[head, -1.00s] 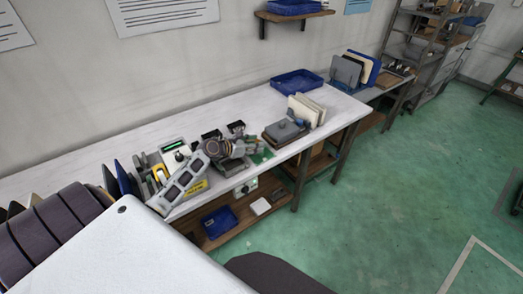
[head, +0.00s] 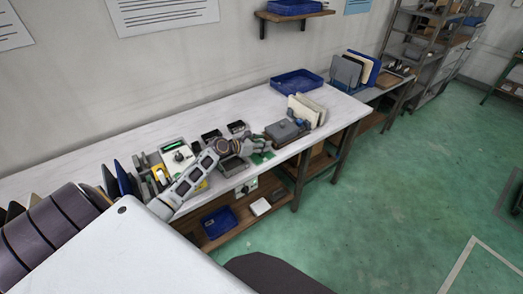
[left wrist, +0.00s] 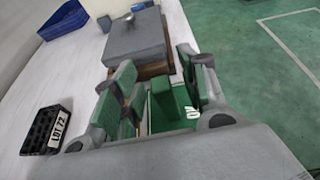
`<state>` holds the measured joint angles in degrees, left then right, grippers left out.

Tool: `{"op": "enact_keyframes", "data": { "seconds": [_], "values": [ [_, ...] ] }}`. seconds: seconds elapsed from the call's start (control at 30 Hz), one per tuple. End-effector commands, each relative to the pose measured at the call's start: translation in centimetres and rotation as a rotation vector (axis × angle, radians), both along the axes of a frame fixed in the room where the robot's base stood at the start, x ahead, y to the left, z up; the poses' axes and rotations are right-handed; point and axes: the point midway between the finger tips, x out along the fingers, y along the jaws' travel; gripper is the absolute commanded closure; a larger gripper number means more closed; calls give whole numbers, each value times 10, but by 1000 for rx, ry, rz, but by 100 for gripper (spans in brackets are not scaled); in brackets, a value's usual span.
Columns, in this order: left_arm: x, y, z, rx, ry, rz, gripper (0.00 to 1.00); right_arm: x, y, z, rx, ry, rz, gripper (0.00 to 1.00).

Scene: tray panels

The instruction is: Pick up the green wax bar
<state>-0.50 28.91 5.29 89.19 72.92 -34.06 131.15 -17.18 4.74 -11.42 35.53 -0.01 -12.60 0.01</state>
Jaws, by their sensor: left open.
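The green wax bar (left wrist: 162,103) shows in the left wrist view as a green block between the fingers of my left gripper (left wrist: 158,92). The fingers are open, with green inner faces on either side of the bar. Whether either finger touches it is unclear. Below the bar is a green and white patch with white markings (left wrist: 190,113). In the head view my left gripper (head: 262,145) is low over the bench beside a green patch (head: 259,158), and the bar itself cannot be made out. My right gripper is not in view.
A grey block on a brown board (head: 285,131) lies just beyond the gripper. A small black crate labelled LDT 72 (left wrist: 48,128) is to its left. Cream panels (head: 306,109) and a blue tray (head: 297,82) stand farther along the white bench (head: 150,125).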

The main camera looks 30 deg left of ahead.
Motion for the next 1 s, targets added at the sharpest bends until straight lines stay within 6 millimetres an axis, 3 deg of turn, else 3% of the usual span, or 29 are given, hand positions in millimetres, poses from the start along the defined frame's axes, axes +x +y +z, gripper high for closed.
{"op": "enact_keyframes", "data": {
  "seconds": [0.07,0.4,0.77,1.0],
  "values": [
    [0,0,0,0,0,0,60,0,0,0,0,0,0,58],
    [0,0,0,0,0,0,100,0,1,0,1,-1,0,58],
    [0,0,3,0,-1,0,100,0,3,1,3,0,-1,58],
    [0,0,24,0,-2,0,100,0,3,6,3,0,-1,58]
  ]
}}
